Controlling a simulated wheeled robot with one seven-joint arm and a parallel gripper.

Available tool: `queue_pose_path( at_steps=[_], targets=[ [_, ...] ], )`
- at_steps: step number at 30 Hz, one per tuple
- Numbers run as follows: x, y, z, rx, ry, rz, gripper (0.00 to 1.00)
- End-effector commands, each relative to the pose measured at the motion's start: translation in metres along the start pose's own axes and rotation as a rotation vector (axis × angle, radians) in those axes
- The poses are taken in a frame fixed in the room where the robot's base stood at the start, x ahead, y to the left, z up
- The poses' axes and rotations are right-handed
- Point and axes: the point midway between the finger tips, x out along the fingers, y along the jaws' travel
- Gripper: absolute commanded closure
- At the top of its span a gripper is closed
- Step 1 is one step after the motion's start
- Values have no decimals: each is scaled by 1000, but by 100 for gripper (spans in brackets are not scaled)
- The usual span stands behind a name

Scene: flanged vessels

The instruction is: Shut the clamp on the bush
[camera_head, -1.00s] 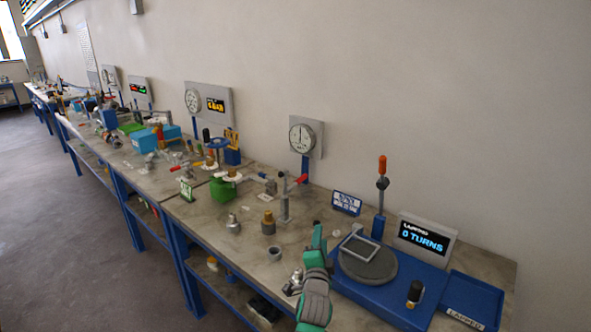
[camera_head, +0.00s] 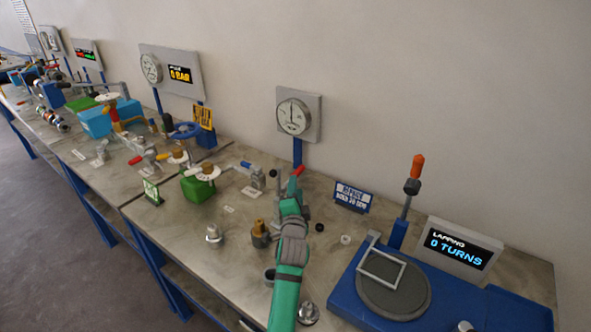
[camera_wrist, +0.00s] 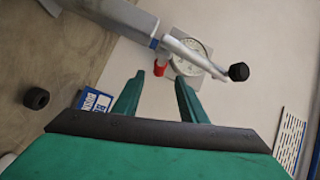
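The clamp shows in the wrist view as a grey post (camera_wrist: 128,18) with a red tip (camera_wrist: 160,68) and a pale arm ending in a black knob (camera_wrist: 238,72). In the head view its red lever (camera_head: 297,171) stands just beyond my gripper (camera_head: 290,196), which hides most of the post. My gripper's two green fingers (camera_wrist: 161,96) are apart, with nothing between them. The red tip appears just ahead of the fingertips; I cannot tell whether they touch. I cannot make out the bush for certain; a black ring-like piece (camera_wrist: 36,99) lies on the bench, apart from the fingers.
A gauge (camera_head: 294,117) stands behind the clamp. A blue-and-white sign (camera_head: 352,197) is to its right, then the blue lapping station (camera_head: 345,297) with its upright lever (camera_head: 413,180). A brass-topped fitting (camera_head: 260,233) and a steel fitting (camera_head: 214,234) stand left of my arm.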

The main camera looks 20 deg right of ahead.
Motion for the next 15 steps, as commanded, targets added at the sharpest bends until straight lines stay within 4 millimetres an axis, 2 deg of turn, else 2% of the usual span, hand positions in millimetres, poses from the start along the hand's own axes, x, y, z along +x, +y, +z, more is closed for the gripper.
queue_pose_path(
  at_steps=[9,15],
  targets=[
    [53,1,-5,0,5,2,62],
    [79,1,-5,1,5,1,62]
  ],
)
